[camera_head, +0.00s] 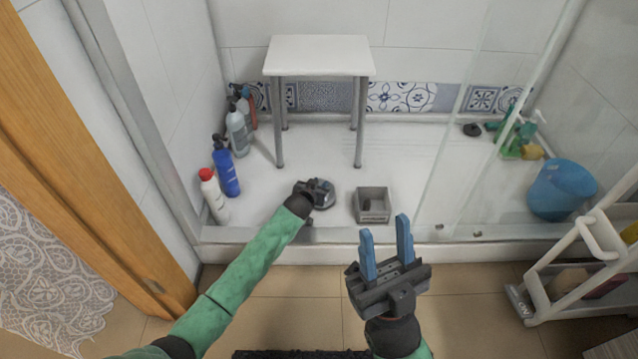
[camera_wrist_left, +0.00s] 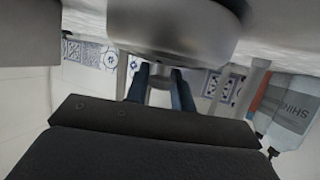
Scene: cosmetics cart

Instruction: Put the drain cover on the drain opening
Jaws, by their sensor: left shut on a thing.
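The drain cover (camera_head: 324,198) is a silver metal disc held low over the white shower floor, near its front edge. In the left wrist view the drain cover (camera_wrist_left: 172,35) fills the top middle, with a small knob between two blue fingers. My left gripper (camera_head: 316,188) is shut on that knob and hides part of the cover. I cannot tell whether the cover touches the floor. My right gripper (camera_head: 383,226) is open and empty, in front of the shower sill.
A grey square box (camera_head: 372,214) stands just right of the cover. A white stool (camera_head: 319,55) stands behind. Several bottles (camera_head: 226,170) line the left wall. A blue bucket (camera_head: 562,190), a black round item (camera_head: 472,129) and a white cart (camera_head: 600,236) are right.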

